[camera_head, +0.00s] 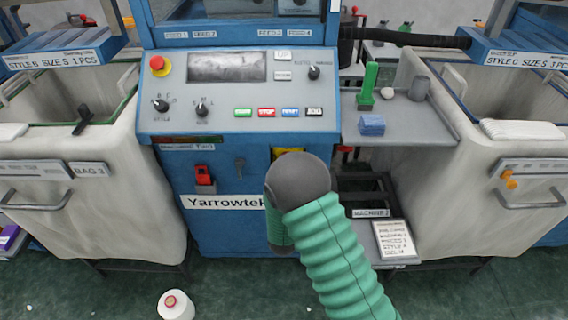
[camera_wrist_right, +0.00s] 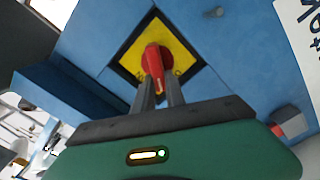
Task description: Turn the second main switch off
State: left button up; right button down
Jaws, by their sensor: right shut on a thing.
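The main switch is a red rotary handle (camera_wrist_right: 154,60) on a yellow plate (camera_wrist_right: 184,58) with a black border, set in a blue machine front. In the right wrist view my right gripper (camera_wrist_right: 160,88) has its two fingers closed on the handle's near end. In the head view only the top edge of the yellow plate (camera_head: 287,152) shows; my right forearm and wrist hide the handle and fingers. My left gripper is not in view.
Above is the control panel (camera_head: 238,92) with knobs, coloured buttons and a red emergency button (camera_head: 157,65). A red padlock-like part (camera_head: 203,176) is left of my arm. A grey shelf (camera_head: 400,122) juts out at right. Fabric bins (camera_head: 90,215) flank the machine.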

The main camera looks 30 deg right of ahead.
jog(key=shift+w+a+f+n+p, duration=0.1)
jog(key=shift+f+n+p, duration=0.1)
jog(key=shift+n+p, duration=0.6)
jog(key=shift+s+a+f+n+p, duration=0.1)
jog(key=shift+f+n+p, duration=0.15)
jog(key=shift+n, duration=1.1)
jog(key=shift+w+a+f+n+p, duration=0.1)
jog(key=shift+f+n+p, duration=0.1)
jog(key=shift+n+p, duration=0.6)
jog(key=shift+f+n, duration=0.1)
jog(key=shift+n, duration=0.35)
jog(key=c, duration=1.4)
grip_release()
jog(key=shift+d, duration=0.1)
